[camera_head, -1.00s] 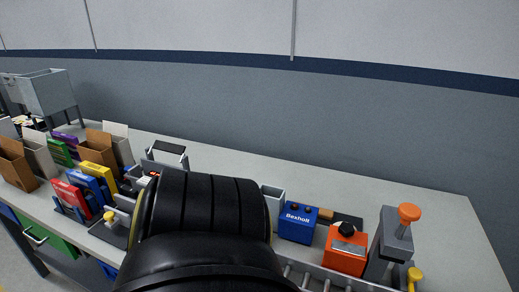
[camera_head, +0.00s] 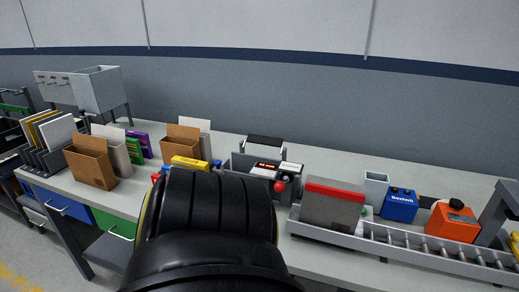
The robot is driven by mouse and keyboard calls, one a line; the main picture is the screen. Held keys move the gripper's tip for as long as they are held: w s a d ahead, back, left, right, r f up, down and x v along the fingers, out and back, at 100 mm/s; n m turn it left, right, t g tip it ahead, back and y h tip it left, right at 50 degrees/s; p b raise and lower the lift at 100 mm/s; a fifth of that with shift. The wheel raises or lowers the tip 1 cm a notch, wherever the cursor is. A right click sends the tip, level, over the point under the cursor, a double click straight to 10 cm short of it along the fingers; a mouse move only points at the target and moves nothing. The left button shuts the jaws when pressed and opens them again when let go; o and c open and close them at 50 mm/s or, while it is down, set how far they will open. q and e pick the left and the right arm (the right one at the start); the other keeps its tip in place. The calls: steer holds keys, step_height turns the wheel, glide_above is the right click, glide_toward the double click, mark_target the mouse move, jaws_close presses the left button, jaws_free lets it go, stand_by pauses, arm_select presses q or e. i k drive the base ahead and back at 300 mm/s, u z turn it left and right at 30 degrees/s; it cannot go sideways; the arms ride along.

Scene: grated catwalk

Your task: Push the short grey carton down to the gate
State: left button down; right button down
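A grey carton with a red band along its top (camera_head: 333,208) stands upright at the left end of a roller conveyor (camera_head: 420,245) on the bench. Rollers run from it toward the right. A grey upright block (camera_head: 497,212) stands at the right edge of the picture, partly cut off; I cannot tell whether it is the gate. A thick black link of my own arm fills the lower middle and hides part of the bench left of the carton. Neither gripper's fingers show.
An orange box (camera_head: 452,221), a blue box (camera_head: 400,206) and a grey open bin (camera_head: 375,189) stand behind the conveyor. A device with a red knob (camera_head: 279,187) is left of the carton. Cardboard boxes (camera_head: 90,163) stand farther left. The rollers right of the carton look clear.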

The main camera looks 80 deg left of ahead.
mark_target(330, 208)
steer(key=k, duration=0.55)
steer(key=u, duration=0.7)
